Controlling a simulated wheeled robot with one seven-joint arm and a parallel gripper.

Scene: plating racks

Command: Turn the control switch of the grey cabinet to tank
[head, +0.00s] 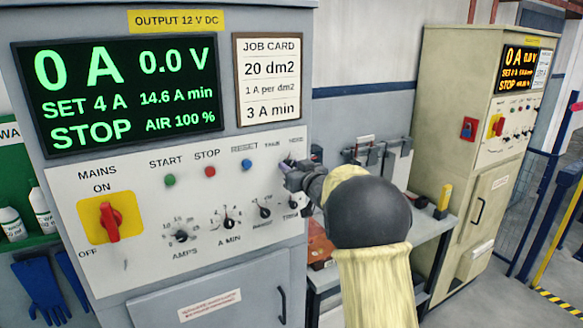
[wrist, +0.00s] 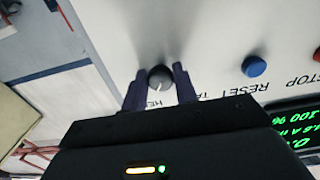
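The grey cabinet (head: 215,270) fills the left of the head view, with a white control panel. Its control switch, a small dark round knob (wrist: 160,78), shows in the wrist view, with partly covered lettering for TANK and HERE beside it. A pale mark shows on the knob's lower part; I cannot tell which label it points to. My gripper (head: 287,168) is at the panel's upper right and hides the knob in the head view. In the wrist view my gripper (wrist: 159,82) is open, one finger on each side of the knob, with small gaps.
Start, stop and reset buttons (head: 247,165) are left of my gripper, several dial knobs (head: 230,218) below. The red mains switch (head: 110,222) is far left, on ON or near it. A beige cabinet (head: 455,130) and a bench stand to the right.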

